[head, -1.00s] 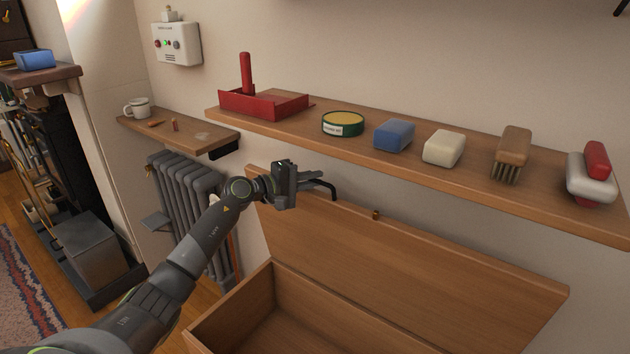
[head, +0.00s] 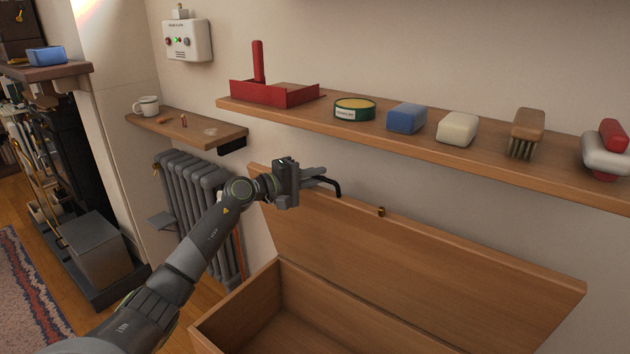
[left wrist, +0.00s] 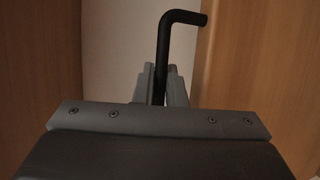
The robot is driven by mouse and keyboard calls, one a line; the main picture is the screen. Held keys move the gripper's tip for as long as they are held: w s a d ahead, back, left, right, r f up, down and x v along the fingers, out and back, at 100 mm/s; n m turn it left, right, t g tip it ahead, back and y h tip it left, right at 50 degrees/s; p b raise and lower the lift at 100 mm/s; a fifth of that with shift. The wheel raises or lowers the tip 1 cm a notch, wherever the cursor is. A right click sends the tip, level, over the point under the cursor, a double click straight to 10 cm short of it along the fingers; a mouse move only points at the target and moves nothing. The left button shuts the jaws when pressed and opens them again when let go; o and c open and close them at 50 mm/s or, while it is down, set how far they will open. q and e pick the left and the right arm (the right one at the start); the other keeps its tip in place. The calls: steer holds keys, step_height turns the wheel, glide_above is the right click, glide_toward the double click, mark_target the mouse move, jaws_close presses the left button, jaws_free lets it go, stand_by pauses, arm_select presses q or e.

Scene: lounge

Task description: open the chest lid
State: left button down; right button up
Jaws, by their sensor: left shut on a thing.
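The wooden chest (head: 262,292) stands below the wall shelf, and its inside shows from above. Its lid (head: 440,265) is raised, standing up steeply along the back. A small brass catch (head: 381,211) sits on the lid's top edge. My left gripper (head: 312,180) is at the lid's top edge, near its left end. It is shut on a black bent bar (head: 330,183). In the left wrist view the bar (left wrist: 180,18) rises from between the fingers (left wrist: 160,85) and turns right towards a wooden panel. I cannot tell whether it is fixed to the lid. My right gripper is out of view.
The wall shelf (head: 440,153) runs above and behind the lid, holding a red tray (head: 275,95), a green tin (head: 354,109), blocks and brushes. A small shelf with a mug (head: 146,106) and a radiator (head: 195,200) stand left of the chest.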

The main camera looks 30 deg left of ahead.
arm_select(q)
steer(key=shift+s, duration=0.15)
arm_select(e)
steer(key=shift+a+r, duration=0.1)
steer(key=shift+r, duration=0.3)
